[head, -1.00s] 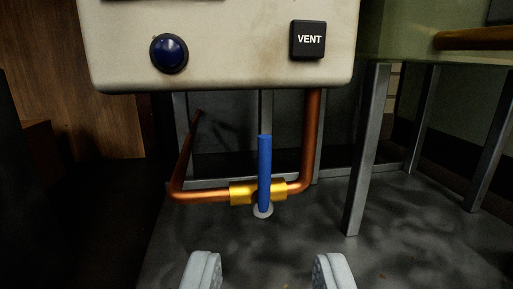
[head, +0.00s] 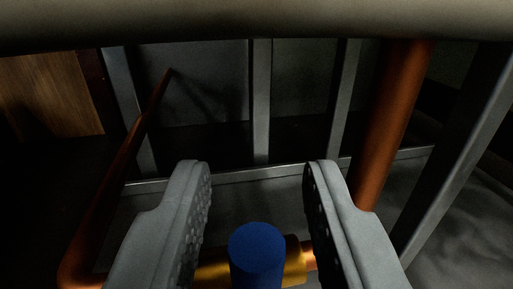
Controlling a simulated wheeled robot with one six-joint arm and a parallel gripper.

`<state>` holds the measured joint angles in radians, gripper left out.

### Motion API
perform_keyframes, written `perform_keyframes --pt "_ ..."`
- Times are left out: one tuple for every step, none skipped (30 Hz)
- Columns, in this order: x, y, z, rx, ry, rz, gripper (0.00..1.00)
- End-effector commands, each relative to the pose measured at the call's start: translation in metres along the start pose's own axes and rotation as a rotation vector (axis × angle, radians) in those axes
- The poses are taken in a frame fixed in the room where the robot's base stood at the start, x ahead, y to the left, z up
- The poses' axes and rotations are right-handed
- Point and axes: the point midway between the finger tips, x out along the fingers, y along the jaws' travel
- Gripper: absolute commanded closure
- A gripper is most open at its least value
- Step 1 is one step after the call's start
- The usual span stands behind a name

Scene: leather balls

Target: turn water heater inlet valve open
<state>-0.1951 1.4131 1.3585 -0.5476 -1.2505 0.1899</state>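The inlet valve has a blue handle (head: 257,252) and a yellow brass body (head: 294,262) set in a copper pipe. The handle shows at the bottom middle, seen from near its end, which points up toward the camera. My gripper (head: 256,172) is open, with its two grey fingers apart, one on each side of the handle. Gaps show between the handle and both fingers. The lower part of the handle is cut off by the picture's edge. The copper pipe (head: 392,125) rises on the right, close to the right finger.
The pale underside of the heater box (head: 250,18) spans the top, above the fingers. Metal frame legs (head: 262,105) stand behind, and another leg (head: 470,150) is on the right. A thinner copper pipe (head: 130,155) slants on the left. A wood panel (head: 45,95) is at far left.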

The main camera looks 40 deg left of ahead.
Motion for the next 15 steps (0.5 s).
perform_keyframes --pt "0.0025 -0.0001 -0.0001 0.0 0.0 0.0 0.68" --pt "0.0035 -0.0001 -0.0002 0.0 0.0 0.0 0.68" --pt "0.0043 -0.0001 -0.0002 0.0 0.0 0.0 0.68" --pt "0.0046 -0.0001 -0.0002 0.0 0.0 0.0 0.68" --pt "0.0049 -0.0001 -0.0003 0.0 0.0 0.0 0.68" --pt "0.005 0.0 -0.0002 0.0 0.0 0.0 0.68" --pt "0.0049 0.0 -0.0003 0.0 0.0 0.0 0.68" --pt "0.0049 0.0 -0.0003 0.0 0.0 0.0 0.68" --pt "0.0049 0.0 -0.0003 0.0 0.0 0.0 0.68" --pt "0.0048 0.0001 -0.0004 0.0 0.0 0.0 0.68" --pt "0.0048 0.0001 -0.0003 0.0 0.0 0.0 0.68" --pt "0.0048 0.0001 -0.0004 0.0 0.0 0.0 0.75" --pt "0.0047 0.0001 -0.0004 0.0 0.0 0.0 0.81" --pt "0.0047 0.0002 -0.0004 0.0 0.0 0.0 0.87" --pt "0.0047 0.0001 -0.0004 0.0 0.0 0.0 0.95"
